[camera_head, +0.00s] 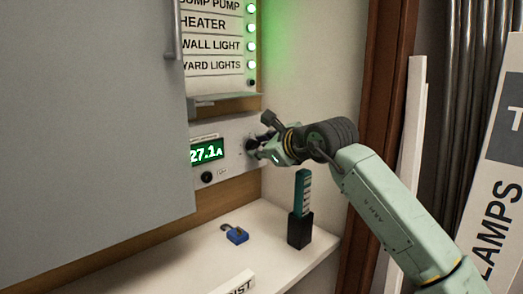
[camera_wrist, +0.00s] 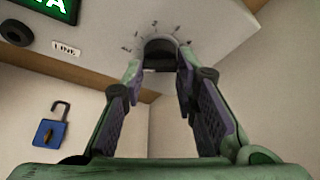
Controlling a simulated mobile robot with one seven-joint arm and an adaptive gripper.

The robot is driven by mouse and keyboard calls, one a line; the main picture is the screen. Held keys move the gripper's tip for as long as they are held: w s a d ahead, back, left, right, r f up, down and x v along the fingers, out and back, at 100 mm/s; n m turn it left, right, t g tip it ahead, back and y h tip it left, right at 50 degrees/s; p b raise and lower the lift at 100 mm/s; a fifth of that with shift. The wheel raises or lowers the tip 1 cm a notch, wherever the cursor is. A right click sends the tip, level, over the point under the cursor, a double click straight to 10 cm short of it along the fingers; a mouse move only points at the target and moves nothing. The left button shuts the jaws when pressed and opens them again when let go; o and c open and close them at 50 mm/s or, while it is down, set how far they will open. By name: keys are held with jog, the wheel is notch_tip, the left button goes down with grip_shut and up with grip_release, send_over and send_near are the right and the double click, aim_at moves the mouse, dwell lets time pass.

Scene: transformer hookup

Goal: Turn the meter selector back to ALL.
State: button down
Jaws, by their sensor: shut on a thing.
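The meter panel (camera_head: 232,136) carries a lit green display (camera_head: 207,152) reading 27.1A. The dark selector knob (camera_wrist: 160,46) shows in the wrist view, with small marks around it; one at its left seems to read ALL. I cannot tell which mark the knob points to. My gripper (camera_wrist: 160,70) has its two fingers on either side of the knob and is shut on it. In the head view my gripper (camera_head: 266,150) is at the panel's right end and hides most of the knob.
A grey cabinet door (camera_head: 90,120) stands at the left. A labelled panel with green lights (camera_head: 251,46) is above. A round black knob (camera_head: 207,177) sits below the display. A blue padlock (camera_head: 236,235) and a teal tool in a black holder (camera_head: 300,230) are on the white shelf.

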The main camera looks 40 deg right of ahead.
jog(key=c, duration=1.3)
grip_release()
jog(key=shift+s, duration=0.1)
jog(key=v, duration=1.1)
jog(key=shift+s+r, duration=0.15)
jog(key=shift+s, duration=0.2)
